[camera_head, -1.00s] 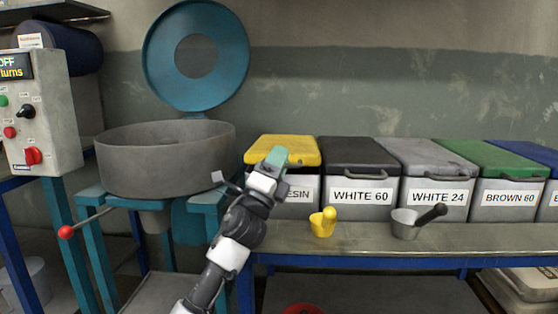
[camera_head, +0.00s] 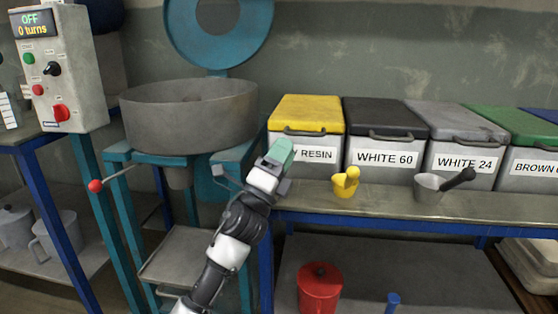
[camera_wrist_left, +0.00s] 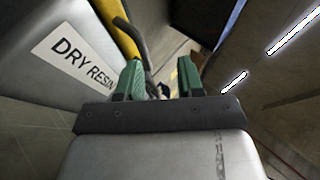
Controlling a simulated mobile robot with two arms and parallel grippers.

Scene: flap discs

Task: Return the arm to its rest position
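My left arm rises from the bottom middle of the head view. Its gripper (camera_head: 281,151) has green fingers and appears in front of the left edge of the yellow-lidded resin bin (camera_head: 305,110). In the left wrist view the two fingers (camera_wrist_left: 161,80) stand apart with nothing held between them. The bin's side with its DRY RESIN label (camera_wrist_left: 75,57) is to the left of the fingers there. My right gripper is not in view.
A round grey mixer pan (camera_head: 190,115) stands left of the arm, with a red-knobbed lever (camera_head: 96,186). A yellow scoop (camera_head: 345,183) and a metal scoop (camera_head: 428,189) rest on the bench (camera_head: 390,204). A red canister (camera_head: 319,288) is below. A control box (camera_head: 62,80) stands far left.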

